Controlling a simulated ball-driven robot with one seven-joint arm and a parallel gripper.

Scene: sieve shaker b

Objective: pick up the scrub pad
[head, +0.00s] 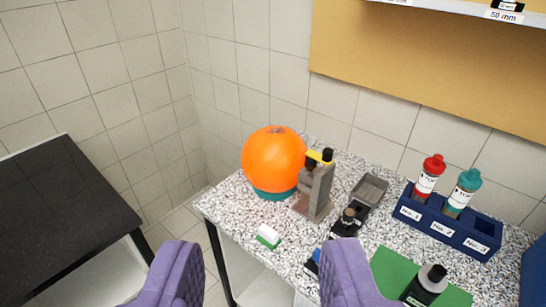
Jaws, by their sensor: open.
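The scrub pad is a small block with a white top and a green lower part (268,236). It lies on the speckled counter (232,215) near its front left edge. My gripper (260,262) is open, with its two purple fingers at the bottom of the view. The pad shows in the gap between the fingers, beyond them and apart from both. Nothing is between the fingertips.
An orange ball (273,160) on a teal base and a grey stand (314,188) stand behind the pad. A small grey tray (369,190), a blue bottle rack (448,226) and a dark bottle (427,285) on a green mat (390,268) are right. A black-topped table (65,200) is left.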

